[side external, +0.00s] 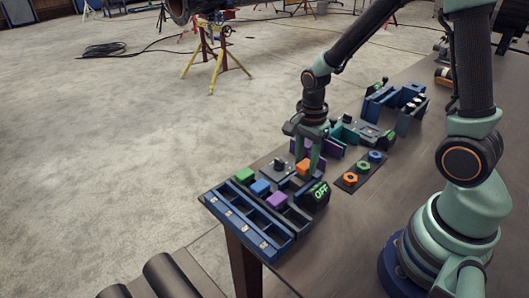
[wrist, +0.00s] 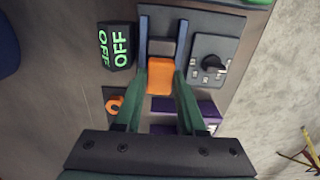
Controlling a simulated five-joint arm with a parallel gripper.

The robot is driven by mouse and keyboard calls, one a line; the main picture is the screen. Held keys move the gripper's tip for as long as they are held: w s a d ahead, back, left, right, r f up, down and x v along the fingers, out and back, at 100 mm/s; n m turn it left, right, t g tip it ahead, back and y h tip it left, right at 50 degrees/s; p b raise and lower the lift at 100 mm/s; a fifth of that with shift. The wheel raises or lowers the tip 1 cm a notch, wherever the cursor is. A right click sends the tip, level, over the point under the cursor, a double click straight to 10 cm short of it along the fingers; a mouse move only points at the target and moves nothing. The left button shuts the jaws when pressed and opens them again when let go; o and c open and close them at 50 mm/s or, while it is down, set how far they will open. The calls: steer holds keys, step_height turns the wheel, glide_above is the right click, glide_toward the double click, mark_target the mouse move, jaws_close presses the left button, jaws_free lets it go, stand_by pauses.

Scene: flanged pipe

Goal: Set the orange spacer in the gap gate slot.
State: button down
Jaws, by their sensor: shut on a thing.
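The orange spacer (side external: 303,167) is a small block held low over the table fixtures in the side view. In the wrist view the spacer (wrist: 160,77) sits between the two green fingers of my gripper (wrist: 160,80), which is shut on it. Two upright blue rails (wrist: 143,38) on a dark base stand just beyond the spacer, with a grey block between them; this looks like the gap gate. The spacer is at the near end of the rails. I cannot tell whether it touches the base. In the side view my gripper (side external: 312,158) partly hides that spot.
A black block with green "OFF" text (wrist: 118,46) stands left of the rails, a knob panel (wrist: 212,62) right. Purple walls (wrist: 178,105) stand nearby. A blue tray (side external: 240,226), green (side external: 244,175), blue (side external: 261,187) and purple (side external: 277,200) blocks, and coloured rings (side external: 363,166) are close.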

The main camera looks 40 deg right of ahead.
steer(key=shift+f, duration=0.25)
steer(key=shift+f, duration=0.55)
stand_by(0.5)
steer(key=shift+c, duration=2.1)
jaws_free()
steer(key=o, duration=0.4)
steer(key=shift+s, duration=0.2)
